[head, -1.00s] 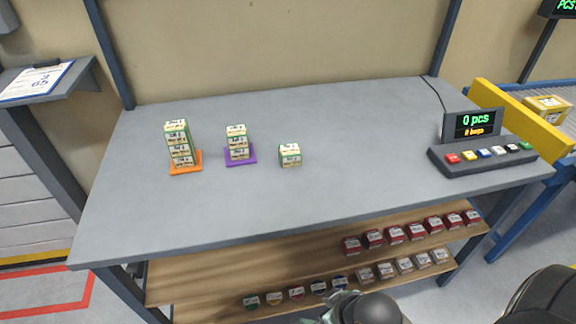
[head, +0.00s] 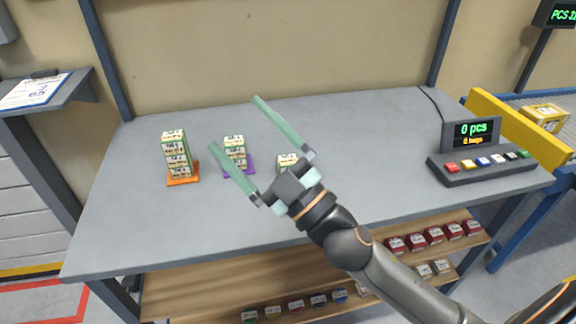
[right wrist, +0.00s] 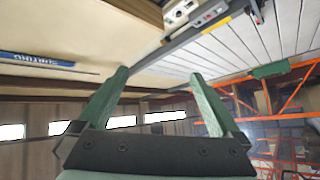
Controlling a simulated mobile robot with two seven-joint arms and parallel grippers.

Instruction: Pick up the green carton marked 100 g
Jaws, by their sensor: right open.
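Cream and green cartons stand in a stack (head: 175,152) on an orange mat (head: 183,181) at the table's left. A shorter stack (head: 235,151) stands on a purple mat (head: 249,165). A single carton (head: 286,160) sits to its right, partly hidden by my gripper. The printing is too small to tell surely which one reads 100 g. My right gripper (head: 235,122) is open and empty, raised above the table, its fingers spread across the purple mat's stack in the picture. In the right wrist view its fingers (right wrist: 158,75) are apart, with no carton between them. My left gripper is not in view.
A button panel (head: 482,163) with a display (head: 473,131) reading 0 pcs stands at the table's right. A shelf (head: 200,284) below holds several red boxes and round lidded items. The table's middle right is clear.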

